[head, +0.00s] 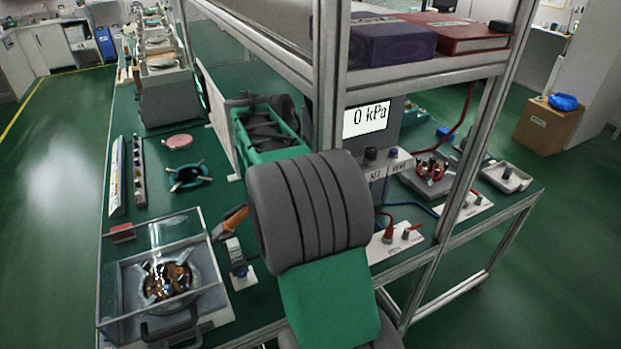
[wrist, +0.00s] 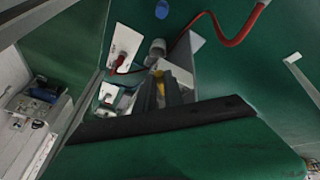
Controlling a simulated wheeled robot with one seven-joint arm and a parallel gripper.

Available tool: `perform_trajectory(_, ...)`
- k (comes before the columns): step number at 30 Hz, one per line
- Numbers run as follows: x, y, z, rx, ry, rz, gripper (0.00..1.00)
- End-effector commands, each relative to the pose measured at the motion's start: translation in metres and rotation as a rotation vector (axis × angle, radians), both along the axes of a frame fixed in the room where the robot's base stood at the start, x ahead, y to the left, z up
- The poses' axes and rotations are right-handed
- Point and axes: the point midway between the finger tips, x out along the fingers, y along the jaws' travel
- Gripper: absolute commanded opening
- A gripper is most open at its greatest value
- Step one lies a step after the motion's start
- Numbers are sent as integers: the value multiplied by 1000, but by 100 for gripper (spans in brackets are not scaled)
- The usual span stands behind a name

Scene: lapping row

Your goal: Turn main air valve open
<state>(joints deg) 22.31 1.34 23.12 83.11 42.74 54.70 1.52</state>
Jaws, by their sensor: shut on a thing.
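My gripper (wrist: 163,88) shows in the wrist view as two dark fingers close together. They are shut on a small yellow part (wrist: 181,75), which looks like the handle of the main air valve. The fingers cover much of it, so its exact angle is unclear. A grey round fitting (wrist: 157,48) stands just beyond the fingertips. In the head view my own arm hides the gripper and the valve. The pressure display (head: 366,118) reads 0 kPa.
A white plate with a red fitting (head: 388,235) is right of my arm. A red hose (wrist: 235,40) curves past the gripper in the wrist view. A metal frame post (head: 330,75) rises close behind my arm. A clear-walled box (head: 150,235) stands at the left.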

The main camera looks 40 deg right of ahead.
Motion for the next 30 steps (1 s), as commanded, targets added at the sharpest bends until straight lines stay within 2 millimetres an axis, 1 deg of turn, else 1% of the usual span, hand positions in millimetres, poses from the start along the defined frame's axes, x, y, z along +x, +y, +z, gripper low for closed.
perform_trajectory(8,6,2,4,1,1,-91,0)
perform_trajectory(18,22,4,7,-1,3,-351,0)
perform_trajectory(24,31,3,6,0,3,-511,0)
perform_trajectory(30,38,1,4,0,1,-635,0)
